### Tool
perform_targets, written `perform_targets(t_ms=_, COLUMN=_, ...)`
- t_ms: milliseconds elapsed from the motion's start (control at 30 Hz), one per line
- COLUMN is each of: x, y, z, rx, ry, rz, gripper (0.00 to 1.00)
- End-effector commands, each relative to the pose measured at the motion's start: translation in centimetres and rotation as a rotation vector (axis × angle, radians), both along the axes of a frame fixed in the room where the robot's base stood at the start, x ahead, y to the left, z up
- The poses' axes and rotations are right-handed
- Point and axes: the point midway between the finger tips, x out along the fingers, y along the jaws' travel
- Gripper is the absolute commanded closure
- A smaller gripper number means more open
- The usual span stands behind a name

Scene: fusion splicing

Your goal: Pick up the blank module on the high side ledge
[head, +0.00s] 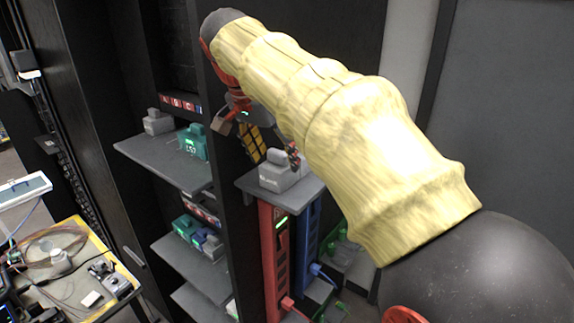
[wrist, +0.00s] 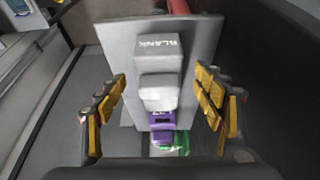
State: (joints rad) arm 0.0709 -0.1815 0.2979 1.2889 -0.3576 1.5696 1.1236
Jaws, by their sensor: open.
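The grey blank module (head: 285,172) sits upright on a small grey side ledge (head: 254,184) in the head view. In the wrist view the module (wrist: 158,50), marked BLANK, stands on the pale ledge plate (wrist: 205,40). My gripper (wrist: 161,78) is open, with one yellow-padded finger to each side of the module and visible gaps between. The gripper holds nothing.
A wider shelf (head: 165,160) at left bears another grey module (head: 157,122) and a green module (head: 193,142). Red (head: 272,250) and blue (head: 306,240) upright units stand below the ledge. A dark post (head: 232,190) separates shelf and ledge. A cluttered table (head: 100,245) is at lower left.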

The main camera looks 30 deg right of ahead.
Motion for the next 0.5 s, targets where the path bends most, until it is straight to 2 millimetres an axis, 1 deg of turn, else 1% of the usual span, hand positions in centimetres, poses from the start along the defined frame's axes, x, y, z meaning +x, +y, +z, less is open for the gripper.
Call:
perform_targets(t_ms=200, x=0.1, y=-1.0, z=-2.8, rx=0.000, ry=0.003, rz=-0.001, gripper=0.32)
perform_targets(t_ms=300, x=0.3, y=-1.4, z=-3.9, rx=0.000, ry=0.002, rz=-0.001, gripper=0.32)
perform_targets(t_ms=500, x=0.4, y=-1.6, z=-4.5, rx=0.000, ry=-0.001, rz=0.001, gripper=0.32)
